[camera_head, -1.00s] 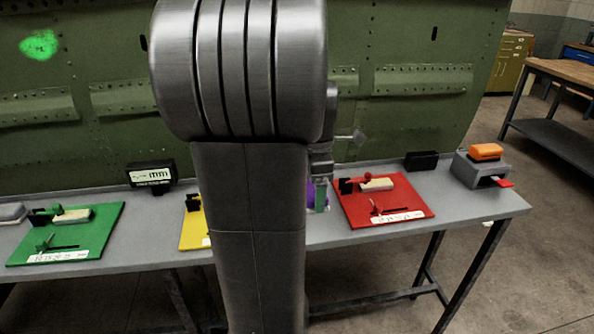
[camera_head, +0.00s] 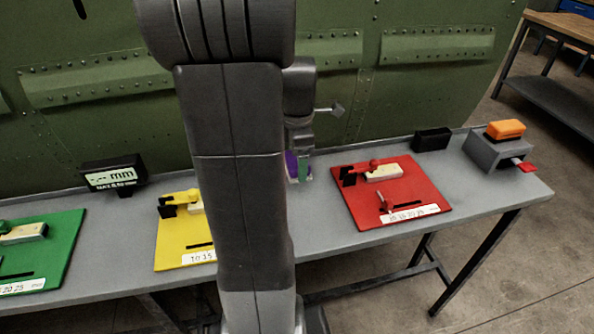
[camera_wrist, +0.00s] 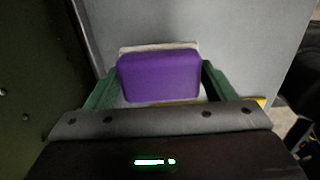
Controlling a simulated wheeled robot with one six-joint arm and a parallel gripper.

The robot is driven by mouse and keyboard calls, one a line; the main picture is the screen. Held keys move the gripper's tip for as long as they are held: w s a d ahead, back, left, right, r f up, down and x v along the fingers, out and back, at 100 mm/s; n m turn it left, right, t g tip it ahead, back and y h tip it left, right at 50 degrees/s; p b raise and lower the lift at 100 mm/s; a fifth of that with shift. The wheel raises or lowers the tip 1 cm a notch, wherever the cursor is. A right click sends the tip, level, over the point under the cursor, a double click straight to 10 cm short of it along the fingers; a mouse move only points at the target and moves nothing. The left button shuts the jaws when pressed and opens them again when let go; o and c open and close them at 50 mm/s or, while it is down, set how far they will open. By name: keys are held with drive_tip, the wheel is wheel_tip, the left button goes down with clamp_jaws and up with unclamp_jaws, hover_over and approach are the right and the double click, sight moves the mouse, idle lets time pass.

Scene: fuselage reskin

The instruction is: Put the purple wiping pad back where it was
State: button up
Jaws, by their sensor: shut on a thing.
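The purple wiping pad (camera_wrist: 160,77) sits between the two green fingers of my gripper (camera_wrist: 158,85) in the wrist view. My gripper is shut on it. A pale layer shows along the pad's far edge. In the head view a strip of the purple pad (camera_head: 291,165) shows beside my arm, low over the grey bench (camera_head: 330,260), between the yellow board and the red board. My arm hides much of that area. I cannot tell whether the pad touches the bench.
A yellow board (camera_head: 175,240) lies left of my arm and a red board (camera_head: 355,205) right of it. A green board (camera_head: 60,250) and a black mm display (camera_head: 112,175) are farther left. A grey box (camera_head: 490,150) with an orange block (camera_head: 505,129) stands at right. The green fuselage panel (camera_head: 420,90) rises behind.

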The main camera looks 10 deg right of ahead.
drive_tip(key=shift+f, duration=1.85)
drive_tip(key=o, duration=1)
drive_tip(key=shift+f, duration=0.1)
drive_tip(key=shift+c, duration=0.2)
wheel_tip(320, 180, up, 12)
drive_tip(key=shift+r+p, duration=0.1)
drive_tip(key=shift+p, duration=0.4)
